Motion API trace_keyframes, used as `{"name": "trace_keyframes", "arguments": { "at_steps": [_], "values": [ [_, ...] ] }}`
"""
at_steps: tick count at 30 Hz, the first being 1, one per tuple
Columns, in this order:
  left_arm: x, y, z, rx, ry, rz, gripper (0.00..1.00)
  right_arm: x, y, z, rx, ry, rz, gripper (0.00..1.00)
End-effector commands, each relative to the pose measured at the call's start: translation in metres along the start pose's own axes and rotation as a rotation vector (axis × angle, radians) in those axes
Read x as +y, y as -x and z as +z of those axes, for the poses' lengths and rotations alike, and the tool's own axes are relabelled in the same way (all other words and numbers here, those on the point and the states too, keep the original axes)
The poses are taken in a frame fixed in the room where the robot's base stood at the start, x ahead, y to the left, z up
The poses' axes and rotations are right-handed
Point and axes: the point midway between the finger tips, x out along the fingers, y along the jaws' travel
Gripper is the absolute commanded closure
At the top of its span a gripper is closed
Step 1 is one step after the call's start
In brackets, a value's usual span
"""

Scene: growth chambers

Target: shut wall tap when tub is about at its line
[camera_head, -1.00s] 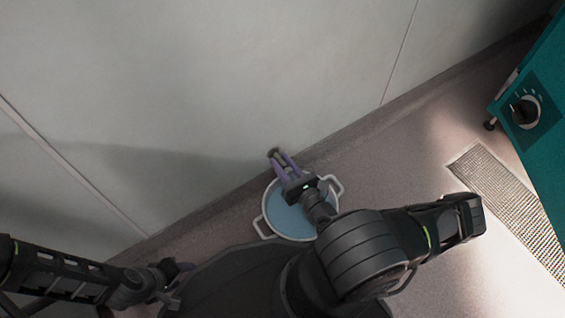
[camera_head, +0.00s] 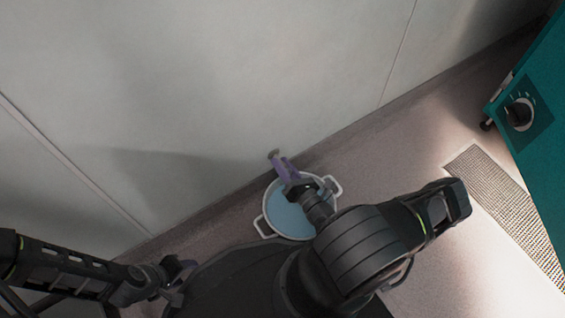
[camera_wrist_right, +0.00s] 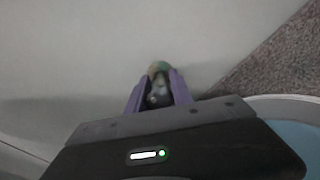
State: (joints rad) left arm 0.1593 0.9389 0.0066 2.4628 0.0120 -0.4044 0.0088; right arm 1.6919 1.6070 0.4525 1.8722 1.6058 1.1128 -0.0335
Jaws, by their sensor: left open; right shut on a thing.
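The wall tap (camera_head: 273,154) sticks out from the pale wall, small and mostly covered by my right gripper (camera_head: 281,165). In the right wrist view the tap (camera_wrist_right: 158,70) shows between the purple fingers of my right gripper (camera_wrist_right: 158,92), which are shut on it. The white two-handled tub (camera_head: 334,186) stands on the floor below, partly under my right wrist, with blue water (camera_head: 287,216) in it. Its rim also shows in the right wrist view (camera_wrist_right: 285,100). I cannot make out its line. My left gripper (camera_head: 180,280) is open and empty at the lower left.
A teal cabinet (camera_head: 545,130) with a black dial (camera_head: 520,114) stands at the right. A floor grate (camera_head: 505,205) lies in front of it. The wall (camera_head: 200,80) runs close behind the tub. Bare floor lies between tub and grate.

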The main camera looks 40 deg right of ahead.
Motion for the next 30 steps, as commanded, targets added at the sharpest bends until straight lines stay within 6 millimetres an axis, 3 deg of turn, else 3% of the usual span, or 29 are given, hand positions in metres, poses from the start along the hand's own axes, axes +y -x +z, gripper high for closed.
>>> {"name": "trace_keyframes", "arguments": {
  "at_steps": [16,17,24,30],
  "values": [
    [0.0005,0.0016,0.0003,0.000,0.000,-0.001,0.51,0.0000,0.0001,-0.0006,0.001,-0.052,0.000,1.00],
    [0.0005,0.0016,0.0003,-0.001,0.000,-0.001,0.51,0.0000,0.0001,-0.0006,0.001,-0.051,0.000,0.71],
    [0.0005,0.0017,0.0002,0.000,0.000,-0.001,0.51,-0.0001,0.0000,-0.0003,0.000,-0.050,0.000,0.51],
    [0.0005,0.0017,0.0002,0.000,0.000,-0.001,0.51,-0.0002,0.0000,-0.0002,0.000,-0.049,0.000,0.51]
  ]
}}
